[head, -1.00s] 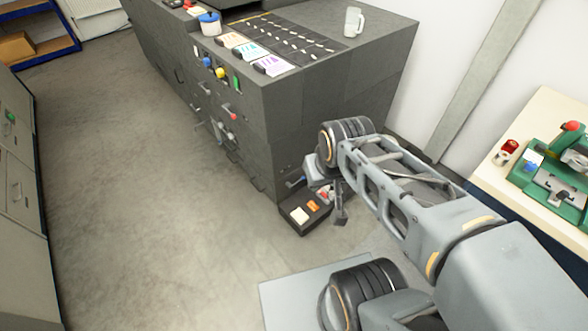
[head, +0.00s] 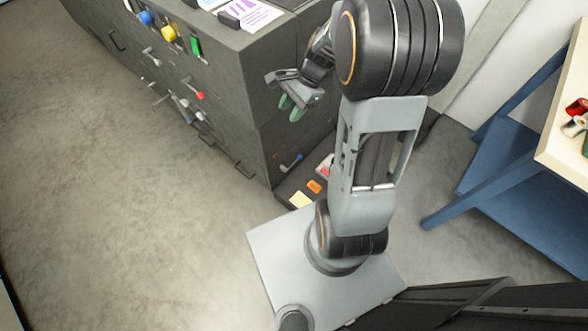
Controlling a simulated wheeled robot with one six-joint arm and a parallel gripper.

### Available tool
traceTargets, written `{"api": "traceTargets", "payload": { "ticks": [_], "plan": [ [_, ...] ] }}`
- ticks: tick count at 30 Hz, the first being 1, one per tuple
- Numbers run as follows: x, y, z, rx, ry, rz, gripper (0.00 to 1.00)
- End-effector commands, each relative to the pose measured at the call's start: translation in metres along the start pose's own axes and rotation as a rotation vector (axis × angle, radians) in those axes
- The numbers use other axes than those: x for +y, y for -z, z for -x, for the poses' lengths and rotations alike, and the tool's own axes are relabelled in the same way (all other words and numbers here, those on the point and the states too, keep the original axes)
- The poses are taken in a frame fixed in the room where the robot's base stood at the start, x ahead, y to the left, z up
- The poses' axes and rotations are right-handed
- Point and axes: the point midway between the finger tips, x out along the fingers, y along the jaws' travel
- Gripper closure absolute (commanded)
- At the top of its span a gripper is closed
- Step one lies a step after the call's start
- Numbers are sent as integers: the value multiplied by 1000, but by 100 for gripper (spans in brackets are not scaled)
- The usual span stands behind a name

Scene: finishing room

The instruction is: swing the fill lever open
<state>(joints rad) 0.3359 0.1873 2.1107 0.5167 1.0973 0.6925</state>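The dark grey cabinet (head: 225,110) carries several levers. A red-tipped lever (head: 195,92) and several plain metal levers, one of them (head: 151,57) higher up, are on its long front. A blue-tipped lever (head: 291,163) sits low on the end face, close above the floor box. I cannot read any label, so I cannot tell which one is the fill lever. My gripper (head: 291,107) is beside the upper part of the end face, above the blue-tipped lever and apart from it. Its two green-tipped fingers are spread with nothing between them.
Blue (head: 145,18), yellow (head: 169,34) and green (head: 195,45) controls line the cabinet's upper front. A low dark box with coloured cards (head: 301,200) lies at the cabinet's foot. A blue-framed bench (head: 505,165) stands at right. The floor (head: 120,200) at left is clear.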

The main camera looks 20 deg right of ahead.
Motion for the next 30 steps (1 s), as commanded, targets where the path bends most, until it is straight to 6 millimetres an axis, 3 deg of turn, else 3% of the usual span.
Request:
{"api": "traceTargets", "payload": {
  "ticks": [1,8,12,15,21,25,30],
  "plan": [
    [-3,39,-42,-80,6,-176,62],
    [-14,172,-158,-455,33,-950,62],
    [-3,248,-228,-698,22,-1360,62],
    [9,294,-273,-865,4,-1598,62],
    [36,357,-341,-1139,-44,-1924,62],
    [48,378,-366,-1253,-68,-2036,62],
    [50,386,-383,-1320,-87,-2095,62]
  ]
}}
